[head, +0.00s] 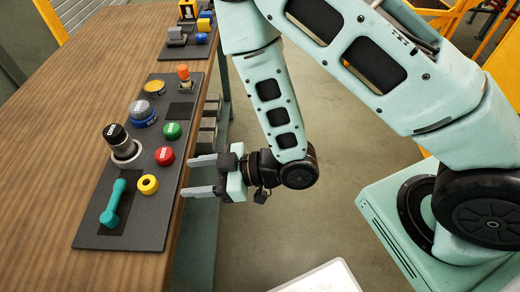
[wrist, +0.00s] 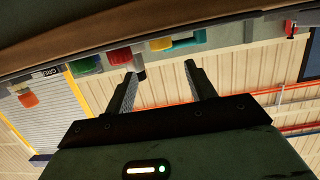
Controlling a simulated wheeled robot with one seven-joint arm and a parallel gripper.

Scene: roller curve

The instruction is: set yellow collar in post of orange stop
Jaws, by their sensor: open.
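The yellow collar (head: 148,184), a small ring with a dark centre, sits on the dark panel near its right edge. It also shows in the wrist view (wrist: 161,44), above and between the fingertips. The orange stop (head: 183,72) stands upright at the far right corner of the panel, an orange cap on a grey base. An orange cap, seemingly the same stop, shows at the left of the wrist view (wrist: 28,99). My gripper (head: 189,176) is open and empty, fingers pointing left at the panel's right edge, apart from the collar; it also shows in the wrist view (wrist: 160,68).
The panel (head: 90,232) lies on a wooden table (head: 50,150). Near the collar are a red button (head: 165,156), a green button (head: 172,131), a teal handle (head: 112,204) and a black-topped knob (head: 116,136). Open floor (head: 270,230) lies right of the table.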

